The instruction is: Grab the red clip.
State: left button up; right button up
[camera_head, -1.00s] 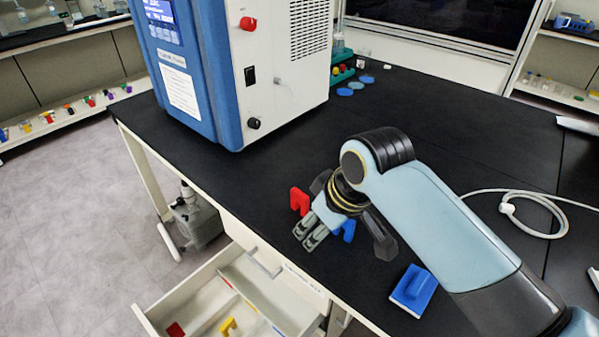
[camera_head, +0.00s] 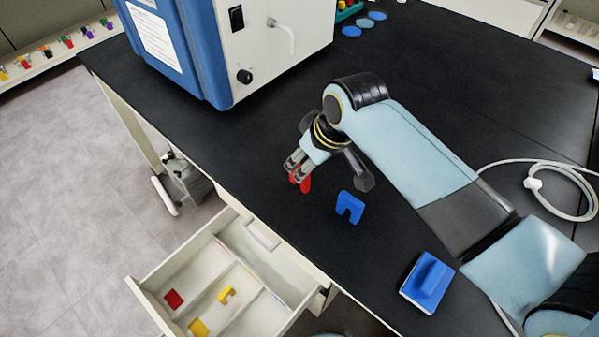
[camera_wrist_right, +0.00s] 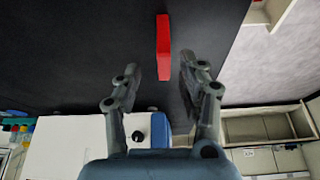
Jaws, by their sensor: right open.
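The red clip (camera_head: 306,184) is on the black bench top near its front edge, partly hidden behind my right gripper in the head view. My right gripper (camera_head: 296,172) is open and points down toward the clip. In the right wrist view, the red clip (camera_wrist_right: 163,48) shows as a narrow upright bar ahead of the open fingers (camera_wrist_right: 162,75), lined up between them and nearer the left finger. The fingers do not appear to touch it. My left gripper is not in view.
A blue clip (camera_head: 349,207) stands on the bench right of the gripper. A blue block with a handle (camera_head: 428,283) lies further right. The freeze dryer (camera_head: 240,50) stands behind. An open drawer (camera_head: 215,250) with red and yellow pieces juts out below the bench edge.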

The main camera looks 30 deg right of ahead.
aim_at(304, 187)
jog(key=x, duration=0.4)
jog(key=shift+a+f, duration=0.2)
jog(key=shift+f, duration=0.15)
jog(key=c, duration=0.8)
